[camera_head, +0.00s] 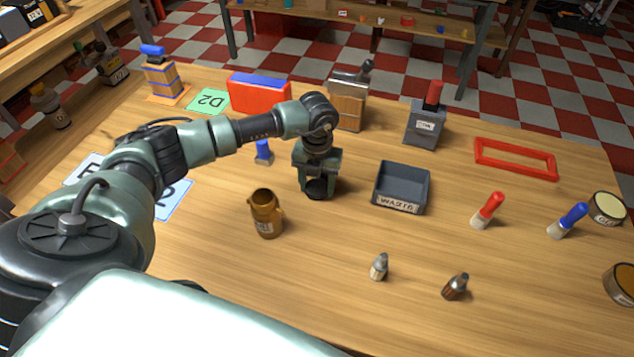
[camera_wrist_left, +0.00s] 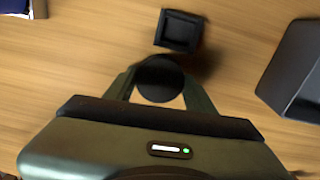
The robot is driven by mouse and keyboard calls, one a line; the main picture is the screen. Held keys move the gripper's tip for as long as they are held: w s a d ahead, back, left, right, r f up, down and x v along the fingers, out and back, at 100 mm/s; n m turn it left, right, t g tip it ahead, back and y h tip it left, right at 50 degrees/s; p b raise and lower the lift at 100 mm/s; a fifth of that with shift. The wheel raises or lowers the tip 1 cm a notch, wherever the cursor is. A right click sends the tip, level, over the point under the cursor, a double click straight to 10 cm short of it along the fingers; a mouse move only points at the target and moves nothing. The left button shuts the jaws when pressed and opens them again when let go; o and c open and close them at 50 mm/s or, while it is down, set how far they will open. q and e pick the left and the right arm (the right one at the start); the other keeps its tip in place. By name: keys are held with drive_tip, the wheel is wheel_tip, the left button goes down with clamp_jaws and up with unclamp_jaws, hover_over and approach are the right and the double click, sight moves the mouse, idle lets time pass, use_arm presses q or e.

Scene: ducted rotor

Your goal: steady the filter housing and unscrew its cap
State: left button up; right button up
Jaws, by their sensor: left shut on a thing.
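My left gripper (camera_head: 317,176) points down over the middle of the table, left of the waste bin. It is shut on a dark round piece (camera_head: 318,189), whose black round top (camera_wrist_left: 160,78) shows between the two fingers in the left wrist view. Whether this piece is the filter housing or its cap I cannot tell, as the fingers and wrist hide its sides. A small black square block with a recessed top (camera_wrist_left: 178,30) stands just beyond it, apart from the fingers. My right gripper is not in view.
A grey bin labelled WASTE (camera_head: 401,188) stands close to the right of the gripper. A brown jug (camera_head: 266,214) is nearer on the left. A small blue-topped item (camera_head: 263,152) stands behind left. Two small bottles (camera_head: 379,266) (camera_head: 456,287) stand in front; the front table is mostly clear.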

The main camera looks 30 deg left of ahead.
use_arm(q)
drive_tip(key=shift+f, duration=0.2)
drive_tip(key=o, duration=1.5)
drive_tip(key=shift+r, duration=0.1)
drive_tip(key=shift+o, duration=0.2)
